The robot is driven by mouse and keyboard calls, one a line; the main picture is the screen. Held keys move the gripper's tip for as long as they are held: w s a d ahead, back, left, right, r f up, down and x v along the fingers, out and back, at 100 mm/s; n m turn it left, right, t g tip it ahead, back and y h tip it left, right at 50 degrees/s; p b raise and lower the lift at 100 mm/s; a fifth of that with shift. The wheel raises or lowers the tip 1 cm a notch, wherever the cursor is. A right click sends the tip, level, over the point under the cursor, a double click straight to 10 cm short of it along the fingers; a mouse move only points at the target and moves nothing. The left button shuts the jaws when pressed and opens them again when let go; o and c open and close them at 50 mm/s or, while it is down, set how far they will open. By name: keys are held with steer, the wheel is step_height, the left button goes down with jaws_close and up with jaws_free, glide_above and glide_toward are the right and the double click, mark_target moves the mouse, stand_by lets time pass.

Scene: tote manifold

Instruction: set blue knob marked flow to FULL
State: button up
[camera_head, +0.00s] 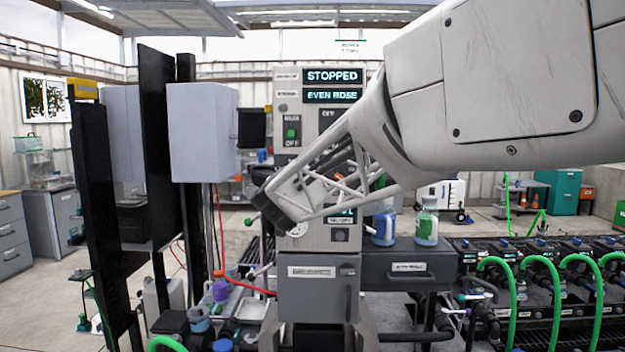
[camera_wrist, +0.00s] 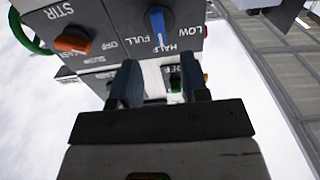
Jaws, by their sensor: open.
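The blue knob (camera_wrist: 160,25) is at the top of the wrist view, on a grey panel face marked LOW, HALF and FULL. Its white line points down in the picture, between the FULL and HALF words; I cannot tell exactly which it lines up with. My gripper (camera_wrist: 162,86) is open, its two dark fingers below the knob in that view, apart from it and with nothing held. In the head view my gripper (camera_head: 265,195) is in front of the control column (camera_head: 300,262), and the arm hides the knob there.
An orange knob (camera_wrist: 72,42) marked STIR is left of the blue one in the wrist view. A grey box (camera_head: 202,132) on black posts stands left of the column. Bottles (camera_head: 427,222) stand on a shelf at right.

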steer(key=w, duration=0.6)
steer(key=shift+w, duration=0.3)
steer(key=shift+c, duration=0.3)
jaws_close()
